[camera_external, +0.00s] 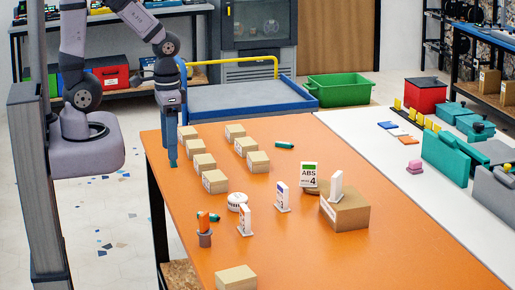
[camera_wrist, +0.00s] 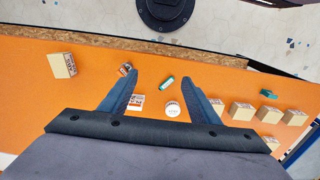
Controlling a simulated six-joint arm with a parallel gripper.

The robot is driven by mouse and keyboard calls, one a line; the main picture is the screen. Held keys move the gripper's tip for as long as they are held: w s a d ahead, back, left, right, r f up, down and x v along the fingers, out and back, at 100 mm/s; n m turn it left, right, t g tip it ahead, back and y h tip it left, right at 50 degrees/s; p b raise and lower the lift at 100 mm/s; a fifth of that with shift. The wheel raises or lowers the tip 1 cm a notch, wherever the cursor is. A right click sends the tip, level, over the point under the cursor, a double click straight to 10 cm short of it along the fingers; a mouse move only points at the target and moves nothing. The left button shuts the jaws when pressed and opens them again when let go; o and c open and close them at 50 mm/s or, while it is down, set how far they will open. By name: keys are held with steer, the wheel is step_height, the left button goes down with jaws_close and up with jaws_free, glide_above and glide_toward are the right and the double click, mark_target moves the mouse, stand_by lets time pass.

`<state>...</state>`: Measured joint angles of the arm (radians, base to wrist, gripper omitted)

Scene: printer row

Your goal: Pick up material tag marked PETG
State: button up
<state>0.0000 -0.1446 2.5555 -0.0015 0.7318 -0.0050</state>
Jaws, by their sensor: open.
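Several white upright tags stand on the orange table (camera_external: 390,215) in the external view. One tag (camera_external: 309,174) has a green band and reads ABS 4. Two more tags, one (camera_external: 282,197) with a bluish mark and one (camera_external: 245,220) nearer the front, have lettering too small to read. Another tag (camera_external: 336,185) is at the cardboard box on the right. I cannot tell which is marked PETG. My gripper (camera_external: 172,164) points down near the table's far left corner, apart from these tags. The wrist view shows its fingers (camera_wrist: 161,76) open and empty, with a white tag (camera_wrist: 137,102) partly behind the left finger.
Several small cardboard boxes (camera_external: 215,181) stand in rows near my gripper. A larger box (camera_external: 346,211) stands at right.

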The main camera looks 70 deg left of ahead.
step_height(320, 180, up, 5)
steer(key=w+a+f+n+t+h+b, duration=0.2)
steer(key=w+a+n+t+h+b, duration=0.3)
steer(key=a+n, duration=0.6)
steer(key=w+a+f+n+t+h+b, duration=0.25)
steer(key=w+a+n+b, duration=0.45)
steer(key=n, duration=0.6)
steer(key=s+a+r+n+t+y+b, duration=0.2)
steer(key=s+a+n+t+y+b, duration=0.3)
steer(key=a, duration=0.8)
steer(key=s+a+r+n+t+y+b, duration=0.1)
steer(key=s+a+n+t+y, duration=0.45)
steer(key=a, duration=0.85)
step_height(320, 180, down, 25)
steer(key=n+g+h, duration=0.2)
steer(key=h, duration=0.1)
steer(key=shift+m, duration=0.25)
steer(key=shift+w+d+f+p, duration=0.15)
steer(key=shift+w+p, duration=0.35)
steer(key=shift+w, duration=0.6)
steer(key=shift+w+d+f+p, duration=0.15)
steer(key=shift+w+p, duration=0.4)
steer(key=shift+w, duration=0.55)
steer(key=shift+w+d+f+p, duration=0.15)
steer(key=shift+w+p, duration=0.35)
steer(key=shift+w, duration=0.6)
